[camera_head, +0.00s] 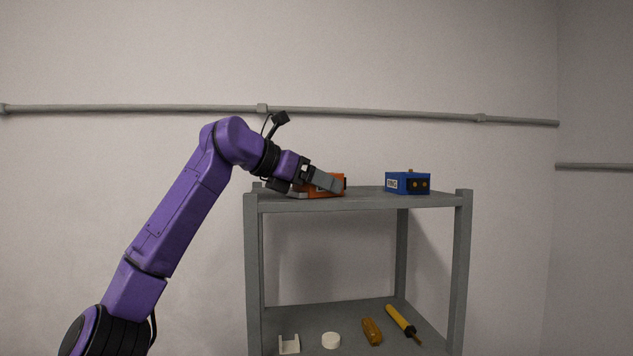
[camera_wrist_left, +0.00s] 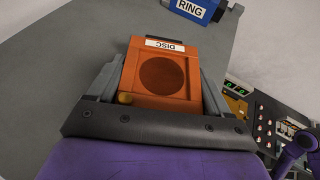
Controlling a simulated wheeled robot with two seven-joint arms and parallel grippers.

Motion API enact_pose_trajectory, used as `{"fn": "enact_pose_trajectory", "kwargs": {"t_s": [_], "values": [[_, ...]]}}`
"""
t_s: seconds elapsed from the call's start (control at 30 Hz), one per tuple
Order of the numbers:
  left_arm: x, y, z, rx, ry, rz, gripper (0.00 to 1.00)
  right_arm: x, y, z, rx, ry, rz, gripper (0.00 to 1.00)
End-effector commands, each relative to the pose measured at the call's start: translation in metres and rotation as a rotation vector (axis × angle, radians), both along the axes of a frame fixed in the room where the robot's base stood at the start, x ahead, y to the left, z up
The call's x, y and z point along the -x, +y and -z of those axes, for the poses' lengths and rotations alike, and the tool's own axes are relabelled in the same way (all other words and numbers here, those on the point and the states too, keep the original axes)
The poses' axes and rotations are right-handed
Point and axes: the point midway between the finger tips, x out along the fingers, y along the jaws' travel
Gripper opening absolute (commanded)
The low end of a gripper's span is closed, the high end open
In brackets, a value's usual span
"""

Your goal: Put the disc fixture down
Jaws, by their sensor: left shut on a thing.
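The disc fixture (camera_head: 338,190) is an orange block with a "DISC" label. In the left wrist view the disc fixture (camera_wrist_left: 162,48) shows a dark round face and a small brass-coloured knob near one corner. My left gripper (camera_head: 322,184) is shut on it, with one grey finger along each side. The fixture is at the left part of the grey shelf's top (camera_head: 365,201), upright and at or very near the surface; I cannot tell whether it touches.
A blue box (camera_head: 394,183) labelled "RING" stands right of the disc fixture on the top. The lower shelf holds a white bracket (camera_head: 289,346), a white disc (camera_head: 331,340), an amber piece (camera_head: 372,332) and a yellow-handled tool (camera_head: 400,320). Top surface between the boxes is clear.

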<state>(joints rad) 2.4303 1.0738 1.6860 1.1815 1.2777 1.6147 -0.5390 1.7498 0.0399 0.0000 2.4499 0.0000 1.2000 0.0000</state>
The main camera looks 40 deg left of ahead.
Motion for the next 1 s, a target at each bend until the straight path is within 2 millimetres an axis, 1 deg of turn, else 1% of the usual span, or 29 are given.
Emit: {"fn": "enact_pose_trajectory", "kwargs": {"t_s": [0.17,0.27,0.3,0.33,0.37,0.53,0.6,0.67,0.77,0.8,1.0], "values": [[0.0,0.0,-0.001,-0.001,-0.003,0.001,0.16,0.0,0.0,0.0,0.0,0.0,0.0,0.0],[0.0,-0.001,0.003,-0.001,-0.003,0.001,0.16,0.0,0.0,0.004,0.0,0.0,0.0,0.0],[0.0,0.0,0.002,-0.001,0.0,0.0,0.89,0.0,0.0,0.003,0.0,0.0,0.0,0.0],[0.0,0.0,0.002,-0.001,0.0,0.0,0.99,0.0,0.0,0.003,0.0,0.0,0.0,0.0],[0.0,0.0,0.002,-0.001,0.0,0.0,1.0,0.0,0.0,0.003,0.0,0.0,0.0,0.0],[0.0,0.0,0.002,0.0,0.0,0.0,1.0,0.0,0.0,0.002,0.0,0.0,0.0,0.0],[0.0,0.0,-0.003,0.0,0.0,0.0,1.0,0.0,0.0,-0.002,0.0,0.0,0.0,0.0],[0.006,0.002,-0.003,0.0,-0.003,-0.002,1.0,0.0,0.0,0.003,0.0,0.0,0.0,0.0],[0.026,0.007,-0.01,0.0,-0.006,-0.001,1.0,0.0,0.0,0.011,0.0,0.0,0.0,0.0],[0.036,0.01,-0.014,0.001,-0.006,-0.002,1.0,0.0,0.0,0.014,0.0,0.0,0.0,0.0],[0.08,0.023,-0.034,0.001,-0.004,-0.001,1.0,0.0,0.0,0.022,0.0,0.0,0.0,0.0]]}}
